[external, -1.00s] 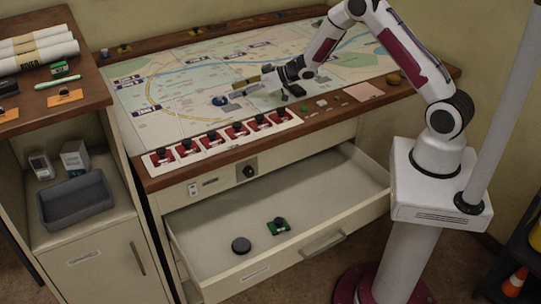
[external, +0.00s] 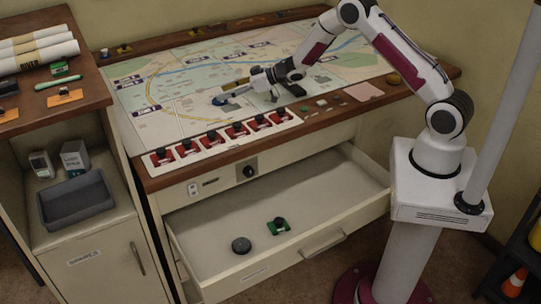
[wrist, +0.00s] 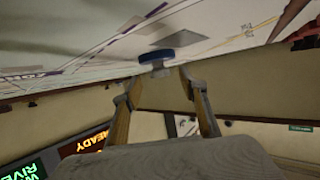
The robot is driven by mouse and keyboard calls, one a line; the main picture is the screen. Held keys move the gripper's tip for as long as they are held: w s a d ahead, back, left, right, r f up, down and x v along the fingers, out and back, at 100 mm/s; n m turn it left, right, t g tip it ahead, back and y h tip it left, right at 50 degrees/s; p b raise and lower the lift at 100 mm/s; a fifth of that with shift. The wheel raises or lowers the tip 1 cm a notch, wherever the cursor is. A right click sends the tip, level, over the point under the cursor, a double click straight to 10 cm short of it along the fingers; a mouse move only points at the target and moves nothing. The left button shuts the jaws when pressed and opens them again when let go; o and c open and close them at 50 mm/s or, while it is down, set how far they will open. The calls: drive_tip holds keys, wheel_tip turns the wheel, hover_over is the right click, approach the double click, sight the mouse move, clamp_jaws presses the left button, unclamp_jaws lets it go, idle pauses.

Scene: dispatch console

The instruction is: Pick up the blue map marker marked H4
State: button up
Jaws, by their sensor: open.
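The blue map marker (external: 220,100) stands on the map table, left of the table's middle, in the external view. In the wrist view its round blue top (wrist: 157,54) shows just beyond and between the fingertips. I cannot read a mark on it. My gripper (external: 229,92) is low over the map, reaching left, with its tips right at the marker. In the wrist view my gripper (wrist: 160,74) is open, its two tan fingers apart. I cannot tell whether the fingers touch the marker.
A row of several red pieces on white cards (external: 238,131) lines the table's front edge. Small items (external: 321,103) lie to the right. The map to the left is mostly clear.

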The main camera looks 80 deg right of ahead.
drive_tip(key=shift+x, duration=0.95)
clamp_jaws()
